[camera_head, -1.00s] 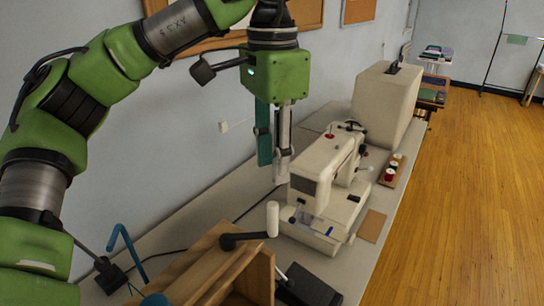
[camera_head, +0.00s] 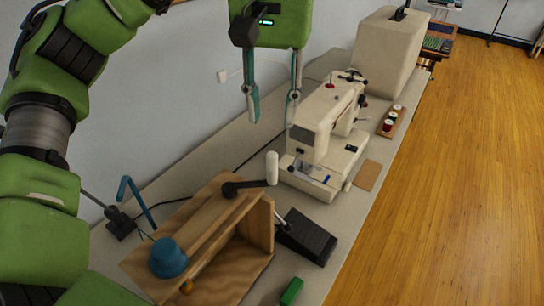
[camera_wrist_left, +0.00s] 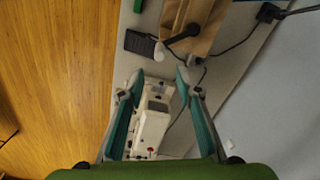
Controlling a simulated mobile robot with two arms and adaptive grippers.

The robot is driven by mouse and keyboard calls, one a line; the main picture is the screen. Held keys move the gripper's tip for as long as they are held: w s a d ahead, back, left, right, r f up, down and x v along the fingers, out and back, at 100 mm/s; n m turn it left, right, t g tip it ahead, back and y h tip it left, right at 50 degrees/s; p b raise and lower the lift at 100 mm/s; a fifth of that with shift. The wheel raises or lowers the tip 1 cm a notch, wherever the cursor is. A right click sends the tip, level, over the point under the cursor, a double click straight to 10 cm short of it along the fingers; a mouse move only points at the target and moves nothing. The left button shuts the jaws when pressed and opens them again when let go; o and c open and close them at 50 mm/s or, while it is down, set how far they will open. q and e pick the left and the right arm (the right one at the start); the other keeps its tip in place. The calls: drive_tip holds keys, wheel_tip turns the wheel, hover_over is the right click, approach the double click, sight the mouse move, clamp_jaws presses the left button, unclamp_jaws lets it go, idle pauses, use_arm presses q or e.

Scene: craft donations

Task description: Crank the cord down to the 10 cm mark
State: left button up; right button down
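A wooden frame (camera_head: 205,222) stands on the bench with a crank (camera_head: 245,186) on top, a black arm ending in an upright pale knob (camera_head: 272,168). The crank also shows at the top of the left wrist view (camera_wrist_left: 178,40). A blue rounded piece (camera_head: 168,259) sits at the frame's near left end. Cord and 10 cm mark cannot be made out. My left gripper (camera_head: 272,108) is open and empty, fingers pointing down, above and behind the crank, apart from it. Its spread fingers also show in the left wrist view (camera_wrist_left: 158,78). My right gripper is out of view.
A cream sewing machine (camera_head: 325,130) stands behind the crank, with a black pedal (camera_head: 306,237) right of the frame. A blue bent rod (camera_head: 137,200) is at left. A green block (camera_head: 291,291) lies at the near edge. A spool rack (camera_head: 393,121) lies farther back.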

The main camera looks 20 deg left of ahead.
sight(272, 166)
use_arm(q)
wheel_tip(272, 166, down, 13)
drive_tip(key=n+p, duration=0.4)
drive_tip(key=n, duration=0.5)
drive_tip(key=shift+f, duration=0.1)
idle(0.3)
clamp_jaws()
